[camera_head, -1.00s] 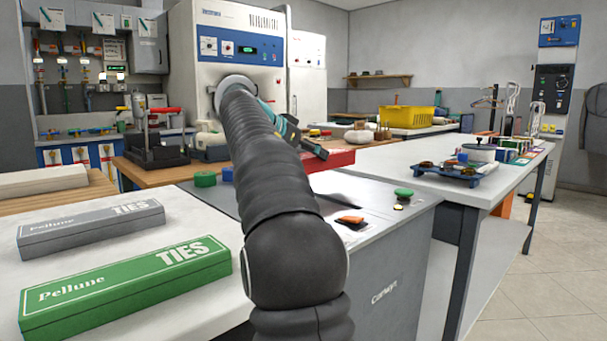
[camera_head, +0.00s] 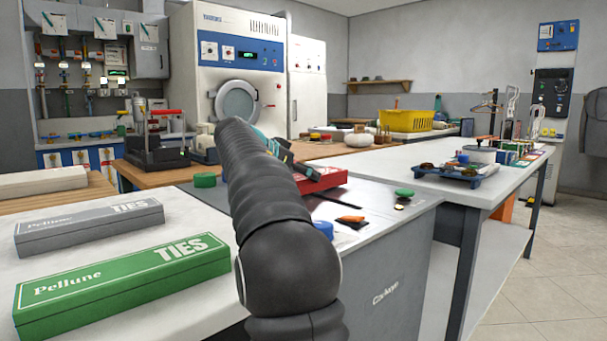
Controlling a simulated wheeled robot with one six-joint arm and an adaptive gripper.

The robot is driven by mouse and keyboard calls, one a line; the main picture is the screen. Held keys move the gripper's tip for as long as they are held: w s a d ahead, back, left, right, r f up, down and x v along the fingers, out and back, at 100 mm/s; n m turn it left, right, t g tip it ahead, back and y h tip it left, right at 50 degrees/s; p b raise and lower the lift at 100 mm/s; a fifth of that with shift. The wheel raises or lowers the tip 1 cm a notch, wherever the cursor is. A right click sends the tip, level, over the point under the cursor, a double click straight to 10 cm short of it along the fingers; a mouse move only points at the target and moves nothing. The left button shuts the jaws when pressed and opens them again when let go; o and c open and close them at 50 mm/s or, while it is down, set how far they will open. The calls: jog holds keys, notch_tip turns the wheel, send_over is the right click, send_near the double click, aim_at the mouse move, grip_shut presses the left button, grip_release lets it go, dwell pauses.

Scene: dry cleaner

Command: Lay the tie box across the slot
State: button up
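The red tie box (camera_head: 328,179) is just above or on the grey counter top, beyond my arm; its left part is hidden. I cannot tell whether it touches the surface. My gripper (camera_head: 306,173), teal and black, is at the box, with a dark finger against its top. It appears shut on the box, though my arm hides most of the fingers. A thin dark line (camera_head: 325,197), possibly part of the slot, shows in the grey top just in front of the box. The rest of the slot is hidden.
A green TIES box (camera_head: 120,285) and a grey TIES box (camera_head: 90,228) lie on the white table at left. A green disc (camera_head: 404,192), an orange piece (camera_head: 350,219) and a blue round piece (camera_head: 323,229) are on the grey top. A blue tray (camera_head: 447,175) stands on the right table.

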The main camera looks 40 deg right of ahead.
jog(key=shift+f+b, duration=0.4)
jog(key=shift+f, duration=0.15)
jog(key=o, duration=1.2)
jog(key=shift+r, duration=0.1)
jog(key=shift+r+p, duration=0.3)
jog(key=shift+p, duration=0.1)
jog(key=p+v, duration=0.1)
jog(key=v, duration=1.1)
jog(key=shift+r+p, duration=0.25)
jog(key=shift+p, duration=0.15)
